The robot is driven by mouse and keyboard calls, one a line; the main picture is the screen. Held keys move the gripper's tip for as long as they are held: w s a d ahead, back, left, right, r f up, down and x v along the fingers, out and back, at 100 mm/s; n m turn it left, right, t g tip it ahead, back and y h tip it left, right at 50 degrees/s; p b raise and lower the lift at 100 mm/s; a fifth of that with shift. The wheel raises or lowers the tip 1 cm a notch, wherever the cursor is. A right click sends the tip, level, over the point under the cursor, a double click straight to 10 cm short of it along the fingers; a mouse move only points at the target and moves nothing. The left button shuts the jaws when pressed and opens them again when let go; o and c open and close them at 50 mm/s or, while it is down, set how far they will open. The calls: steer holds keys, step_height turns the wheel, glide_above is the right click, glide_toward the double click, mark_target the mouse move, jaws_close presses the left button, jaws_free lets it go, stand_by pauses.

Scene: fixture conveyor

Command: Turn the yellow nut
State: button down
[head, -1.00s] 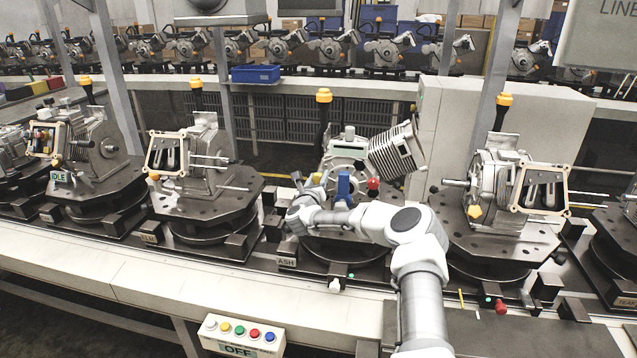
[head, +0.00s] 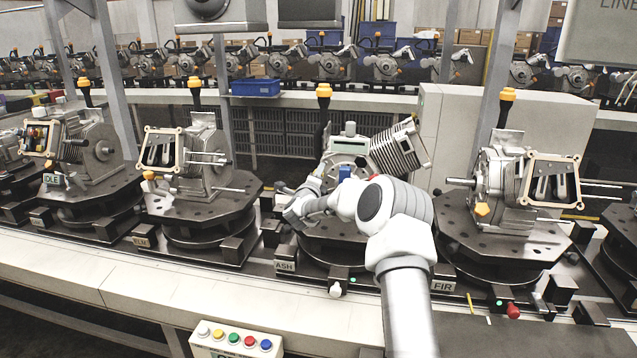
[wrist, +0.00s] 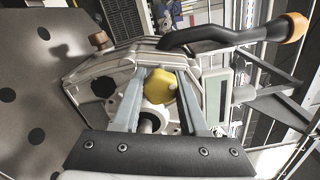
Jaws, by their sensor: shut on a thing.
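The yellow nut (wrist: 160,88) sits on the front of a grey metal casing (wrist: 100,75) in the wrist view. My gripper (wrist: 162,82) has one finger on each side of the nut and is shut on it. A round shaft end shows just below the nut, between the fingers. In the head view my arm's end reaches the fixture marked ASH (head: 285,266), where my own arm hides the nut and fingertips.
A black lever with an orange knob (wrist: 291,26) stands beside the casing. A finned cylinder (head: 398,150) rises at its right. Neighbouring fixtures marked ELM (head: 140,241) and FIR (head: 442,285) carry similar casings. A button box (head: 236,340) is in front.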

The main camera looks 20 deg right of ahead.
steer(key=n+b, duration=0.2)
steer(key=n, duration=0.2)
steer(key=shift+n, duration=0.3)
steer(key=n, duration=0.5)
steer(key=shift+r+n+b, duration=0.1)
steer(key=shift+n+b, duration=0.2)
steer(key=shift+b, duration=0.05)
steer(key=n, duration=0.5)
steer(key=shift+n+p, duration=0.6)
steer(key=shift+n, duration=1.8)
steer(key=shift+c, duration=2.2)
jaws_free()
steer(key=shift+a, duration=0.1)
